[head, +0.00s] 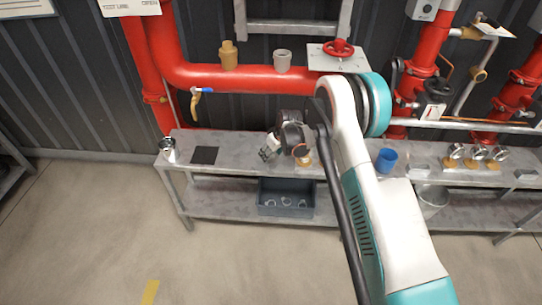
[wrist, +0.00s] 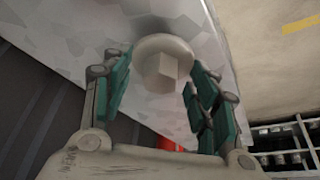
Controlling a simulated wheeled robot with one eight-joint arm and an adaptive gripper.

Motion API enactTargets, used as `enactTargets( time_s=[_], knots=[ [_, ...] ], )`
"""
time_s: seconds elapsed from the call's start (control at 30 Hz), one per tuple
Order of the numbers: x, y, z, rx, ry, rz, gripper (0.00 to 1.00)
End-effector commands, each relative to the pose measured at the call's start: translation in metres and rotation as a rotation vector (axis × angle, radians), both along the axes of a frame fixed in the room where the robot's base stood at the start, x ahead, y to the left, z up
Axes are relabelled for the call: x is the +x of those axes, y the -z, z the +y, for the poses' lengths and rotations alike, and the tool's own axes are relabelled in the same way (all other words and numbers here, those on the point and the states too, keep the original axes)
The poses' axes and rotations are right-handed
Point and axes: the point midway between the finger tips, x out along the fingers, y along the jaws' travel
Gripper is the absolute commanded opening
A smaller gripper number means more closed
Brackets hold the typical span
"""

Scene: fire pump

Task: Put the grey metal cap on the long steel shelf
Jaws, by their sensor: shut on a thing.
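My gripper (head: 271,150) is over the long steel shelf (head: 232,141), left of the middle of its top in the head view. In the wrist view its green-padded fingers are closed on the sides of a pale grey round cap (wrist: 166,64) with a raised, squarish block on its face. The grey metal shelf top (wrist: 205,45) lies behind the cap in the wrist view. I cannot tell whether the cap touches it. In the head view the cap is too small and hidden by the gripper to make out.
A black mat (head: 204,155) and a small metal cup (head: 167,149) are on the shelf's left part. A blue cup (head: 386,160) and several gauges stand to the right. A grey crate (head: 285,210) sits below. Red pipes (head: 190,76) run behind, carrying a brass fitting (head: 228,56).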

Motion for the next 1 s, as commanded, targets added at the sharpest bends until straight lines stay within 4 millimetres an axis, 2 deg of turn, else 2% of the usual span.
enactTargets(
  time_s=[0.03,0.4,0.43,0.5,0.53,0.87,1.0],
  knots=[
    [0.0000,0.0064,0.0000,0.000,0.000,0.000,0.25],
    [-0.0001,0.0095,-0.0001,0.000,0.000,0.000,0.25],
    [-0.0001,0.0097,-0.0001,0.000,0.000,0.000,0.56],
    [-0.0002,0.0087,0.0000,0.000,0.000,0.000,0.72],
    [-0.0002,0.0086,0.0000,0.000,0.000,0.000,0.74],
    [-0.0001,0.0081,-0.0001,0.000,0.000,0.000,0.74],
    [-0.0010,0.0001,-0.0011,0.000,0.000,0.000,0.74]
  ],
)
